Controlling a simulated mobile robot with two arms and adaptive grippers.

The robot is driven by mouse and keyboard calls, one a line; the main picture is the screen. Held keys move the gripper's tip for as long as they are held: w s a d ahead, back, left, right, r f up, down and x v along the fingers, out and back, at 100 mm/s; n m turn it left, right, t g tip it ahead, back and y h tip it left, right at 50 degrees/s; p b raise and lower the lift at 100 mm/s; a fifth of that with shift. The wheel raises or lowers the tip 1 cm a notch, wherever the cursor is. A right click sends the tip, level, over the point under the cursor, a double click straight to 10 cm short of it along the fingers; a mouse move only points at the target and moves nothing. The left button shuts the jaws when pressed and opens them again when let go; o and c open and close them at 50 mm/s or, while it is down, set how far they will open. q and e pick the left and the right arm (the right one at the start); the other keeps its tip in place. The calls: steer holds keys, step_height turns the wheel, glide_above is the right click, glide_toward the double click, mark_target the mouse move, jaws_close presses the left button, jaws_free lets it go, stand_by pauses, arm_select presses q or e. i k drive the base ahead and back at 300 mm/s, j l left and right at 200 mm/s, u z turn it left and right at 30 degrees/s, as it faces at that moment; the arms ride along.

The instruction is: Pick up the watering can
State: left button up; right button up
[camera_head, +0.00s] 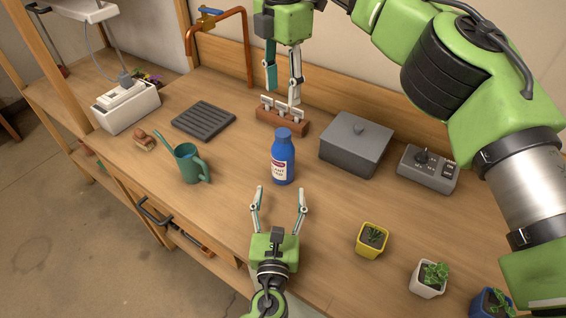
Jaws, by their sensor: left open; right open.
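A small dark green watering can (190,164) stands upright on the wooden bench, left of the middle. Its spout points up to the left and its handle is on the right side. My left gripper (279,192) is open and empty, low over the front of the bench. It is to the right of the can and nearer the front, just in front of a blue bottle. My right gripper (283,82) is open at the back of the bench, above a reddish-brown block with grey pieces, well apart from the can. I cannot tell whether it touches the block.
The blue bottle (283,158) stands between my grippers. A grey lidded box (355,146), control box (428,168) and yellow pot (371,241) are right.

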mark_target(193, 170)
steer(key=k+j, duration=0.85)
